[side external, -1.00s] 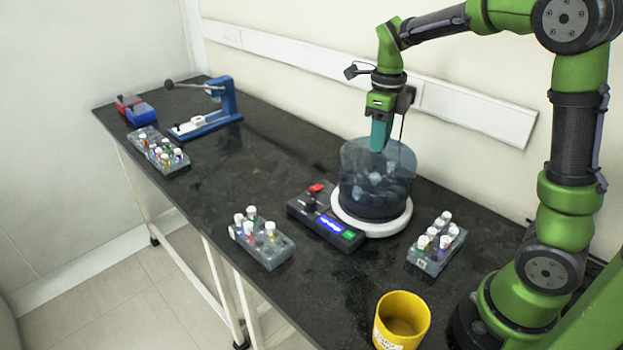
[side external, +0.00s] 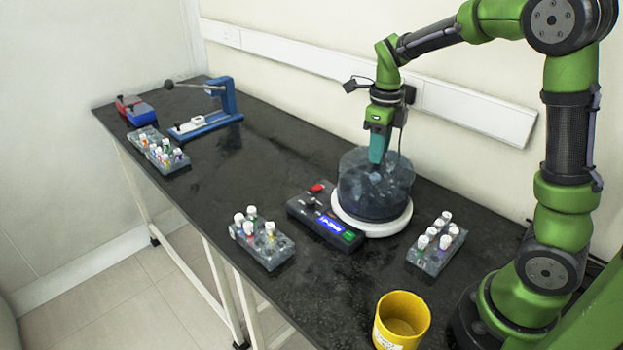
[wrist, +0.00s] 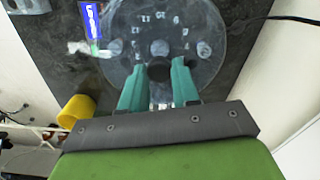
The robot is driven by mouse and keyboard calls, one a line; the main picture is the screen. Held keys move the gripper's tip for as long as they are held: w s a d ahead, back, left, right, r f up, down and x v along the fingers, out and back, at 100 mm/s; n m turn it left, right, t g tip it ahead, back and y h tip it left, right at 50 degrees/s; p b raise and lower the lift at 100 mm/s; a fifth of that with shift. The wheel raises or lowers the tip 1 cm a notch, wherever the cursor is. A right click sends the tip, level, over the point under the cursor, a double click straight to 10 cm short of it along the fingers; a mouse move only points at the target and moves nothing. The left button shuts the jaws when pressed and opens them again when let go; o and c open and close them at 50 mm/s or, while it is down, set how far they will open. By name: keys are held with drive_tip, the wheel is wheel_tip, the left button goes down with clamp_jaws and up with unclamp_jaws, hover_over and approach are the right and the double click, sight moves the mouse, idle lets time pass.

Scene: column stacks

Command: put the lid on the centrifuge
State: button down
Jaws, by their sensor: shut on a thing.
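The centrifuge (side external: 372,228) stands on the bench, with a white round base and a dark drum. The translucent lid (side external: 400,172) sits low around the top of the drum; I cannot tell if it is fully seated. My gripper (side external: 377,160) points down at the lid's middle and is shut on its dark knob. In the wrist view, the lid (wrist: 125,62) is a see-through disc, with numbered positions showing through it. The two green fingers of my gripper (wrist: 157,68) stand either side of the knob (wrist: 159,72).
A control box (side external: 326,222) with a lit display adjoins the centrifuge. Tube racks stand at front left (side external: 262,245), right (side external: 436,246) and far left (side external: 158,152). A yellow cup (side external: 402,318) is at the front. A blue device (side external: 212,118) stands farther back.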

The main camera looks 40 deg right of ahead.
drive_tip(key=shift+f, duration=0.95)
drive_tip(key=shift+c, duration=1.3)
unclamp_jaws()
drive_tip(key=shift+r, duration=3)
